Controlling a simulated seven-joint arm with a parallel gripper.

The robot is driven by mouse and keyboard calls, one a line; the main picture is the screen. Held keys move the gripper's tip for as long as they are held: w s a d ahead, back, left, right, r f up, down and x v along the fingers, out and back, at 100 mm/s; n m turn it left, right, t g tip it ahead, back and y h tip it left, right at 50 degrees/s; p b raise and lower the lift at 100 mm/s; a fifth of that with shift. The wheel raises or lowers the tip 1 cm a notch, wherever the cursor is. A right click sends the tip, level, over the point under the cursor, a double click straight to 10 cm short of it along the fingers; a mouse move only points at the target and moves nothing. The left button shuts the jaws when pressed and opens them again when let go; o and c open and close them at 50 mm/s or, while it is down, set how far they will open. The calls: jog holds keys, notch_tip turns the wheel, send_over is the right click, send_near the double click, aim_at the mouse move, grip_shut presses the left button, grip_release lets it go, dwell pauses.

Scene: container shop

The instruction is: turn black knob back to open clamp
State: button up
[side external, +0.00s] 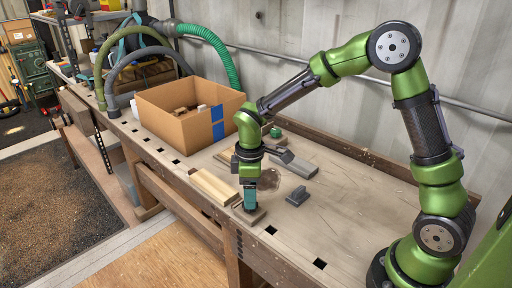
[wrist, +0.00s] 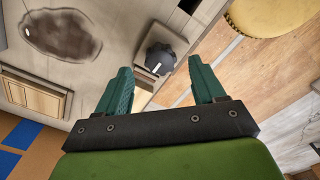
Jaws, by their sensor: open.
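The black knob (wrist: 160,58) shows in the wrist view, with ridged edges and a short white mark on its face. It sits on a pale wooden block at the bench edge. My gripper (wrist: 160,70) is open, its two teal fingers apart, one to each side of the knob in the picture. I cannot tell whether the fingers touch it. In the side view my gripper (side external: 250,207) points down at the front edge of the bench, over a small brown block (side external: 247,216). The knob is hidden there, and no clamp jaws are clearly visible.
Pale wooden strips (side external: 215,187) lie left of my gripper. A small dark grey piece (side external: 298,196) and a long grey block (side external: 294,163) lie to the right. An open cardboard box (side external: 176,128) stands farther back. The right bench surface (side external: 345,205) is largely clear.

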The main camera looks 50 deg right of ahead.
notch_tip(320, 180, up, 14)
jog(key=shift+f, duration=0.2)
jog(key=s+d+r+m+t+y, duration=0.1)
jog(key=s+r+m+t, duration=0.1)
jog(key=s+m, duration=0.4)
jog(key=s+d+r+m+t+y, duration=0.1)
jog(key=s+m+t, duration=0.4)
jog(key=s, duration=0.5)
jog(key=shift+s+d+r+m, duration=0.4)
jog(key=shift+d+r+m, duration=0.1)
jog(key=shift+r+m, duration=0.2)
